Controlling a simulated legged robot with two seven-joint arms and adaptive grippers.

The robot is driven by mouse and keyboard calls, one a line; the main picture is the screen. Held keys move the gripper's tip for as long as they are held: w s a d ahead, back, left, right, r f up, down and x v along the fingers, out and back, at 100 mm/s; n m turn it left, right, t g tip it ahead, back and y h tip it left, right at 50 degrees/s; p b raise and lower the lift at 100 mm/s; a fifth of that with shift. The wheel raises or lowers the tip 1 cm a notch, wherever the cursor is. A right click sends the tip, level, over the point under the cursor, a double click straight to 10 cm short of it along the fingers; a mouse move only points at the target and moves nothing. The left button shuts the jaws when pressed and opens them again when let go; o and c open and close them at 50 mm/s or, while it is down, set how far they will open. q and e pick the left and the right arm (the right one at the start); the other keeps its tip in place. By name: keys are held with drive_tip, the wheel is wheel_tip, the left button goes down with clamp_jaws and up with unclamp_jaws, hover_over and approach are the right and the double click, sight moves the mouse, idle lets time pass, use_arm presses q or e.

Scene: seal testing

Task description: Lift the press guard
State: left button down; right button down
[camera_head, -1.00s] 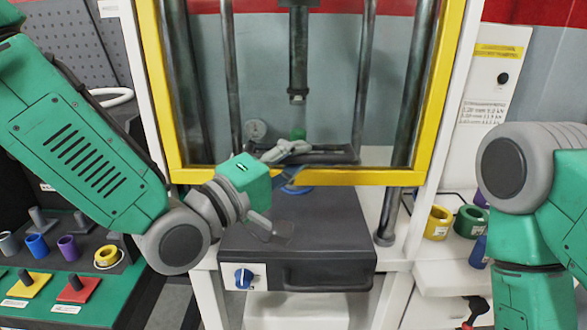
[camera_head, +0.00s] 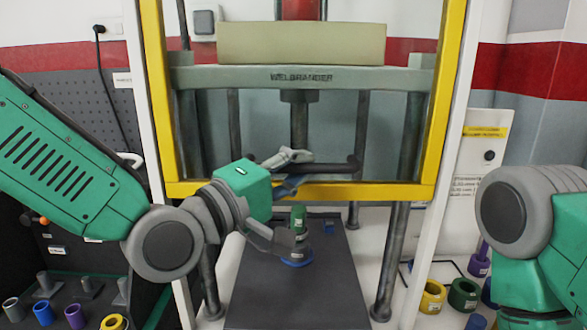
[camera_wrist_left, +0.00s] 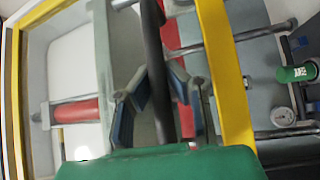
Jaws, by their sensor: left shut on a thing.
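The press guard (camera_head: 350,191) is a clear panel in a yellow frame. Its lower bar hangs above the press bed, with a gap beneath. A dark horizontal handle (camera_head: 338,168) runs across its front, just above the lower bar. My left gripper (camera_head: 292,172) is shut on this handle. In the left wrist view the handle (camera_wrist_left: 154,60) passes between the two blue-padded fingers (camera_wrist_left: 158,105), and the yellow frame (camera_wrist_left: 225,75) is beside them. My right gripper is out of view.
A green cylinder (camera_head: 298,221) with a blue base stands on the dark press bed (camera_head: 297,295), below the guard and partly behind my left gripper. Dark posts (camera_head: 392,240) flank the bed. Coloured rings (camera_head: 463,295) lie at the right. Several parts stand at lower left, including a purple one (camera_head: 75,316).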

use_arm(q)
drive_tip(key=shift+s+d, duration=0.25)
